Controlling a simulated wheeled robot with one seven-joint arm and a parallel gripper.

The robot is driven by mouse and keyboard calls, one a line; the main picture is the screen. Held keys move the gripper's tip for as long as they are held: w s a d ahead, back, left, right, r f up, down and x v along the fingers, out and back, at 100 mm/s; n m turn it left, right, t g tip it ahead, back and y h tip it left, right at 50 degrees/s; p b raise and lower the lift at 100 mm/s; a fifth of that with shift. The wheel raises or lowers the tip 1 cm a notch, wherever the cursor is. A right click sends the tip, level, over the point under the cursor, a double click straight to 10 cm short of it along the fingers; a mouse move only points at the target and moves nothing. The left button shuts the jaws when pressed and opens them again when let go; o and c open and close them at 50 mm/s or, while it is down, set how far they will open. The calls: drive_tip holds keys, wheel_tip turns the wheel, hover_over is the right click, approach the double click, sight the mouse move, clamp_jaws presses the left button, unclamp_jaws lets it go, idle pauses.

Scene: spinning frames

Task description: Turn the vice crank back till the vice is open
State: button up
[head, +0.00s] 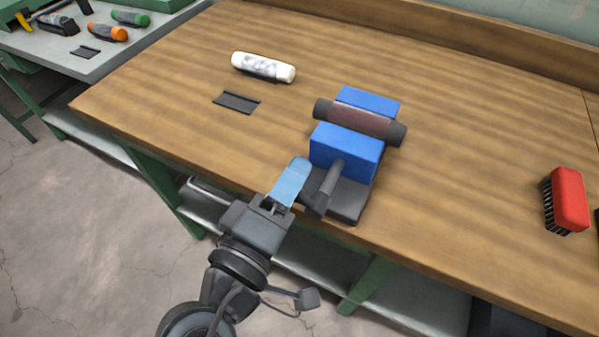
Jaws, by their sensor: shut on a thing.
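A blue vice (346,149) stands on the wooden workbench near its front edge. A brown-grey cylinder with dark ends (358,119) lies between the blue jaws, which appear close against it. The grey crank (318,194) is at the front of the vice, at the end of a grey screw (334,176). My gripper (300,172) reaches in from the lower left. Its light blue finger lies alongside the crank, and it is shut on the crank's handle. The handle is mostly hidden by the finger.
A white bottle or roll (263,67) and a small dark rack (237,103) lie on the bench (470,140), back left. A red brush (567,200) stands at the right. A grey side table (100,50) holds tools. The bench between vice and brush is clear.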

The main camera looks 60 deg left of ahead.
drive_tip(key=n, duration=0.1)
drive_tip(key=n+p, duration=0.1)
drive_tip(key=n, duration=0.1)
drive_tip(key=f+n, duration=0.1)
drive_tip(key=shift+w+a+f, duration=0.1)
drive_tip(key=shift+w+a, duration=0.05)
drive_tip(key=shift+a, duration=0.25)
drive_tip(key=shift+a+f+n+p, duration=0.15)
drive_tip(key=shift+f+n+p, duration=0.25)
drive_tip(key=shift+n, duration=0.5)
drive_tip(key=shift+a+f+n+p, duration=0.1)
drive_tip(key=shift+f+n+p, duration=0.25)
drive_tip(key=shift+n, duration=0.55)
clamp_jaws()
drive_tip(key=o, duration=0.9)
unclamp_jaws()
drive_tip(key=v, duration=0.3)
drive_tip(key=b+v, duration=0.1)
drive_tip(key=v, duration=0.5)
drive_tip(key=shift+s+a+f+b, duration=0.3)
drive_tip(key=shift+a+b, duration=0.05)
drive_tip(key=shift+a, duration=0.05)
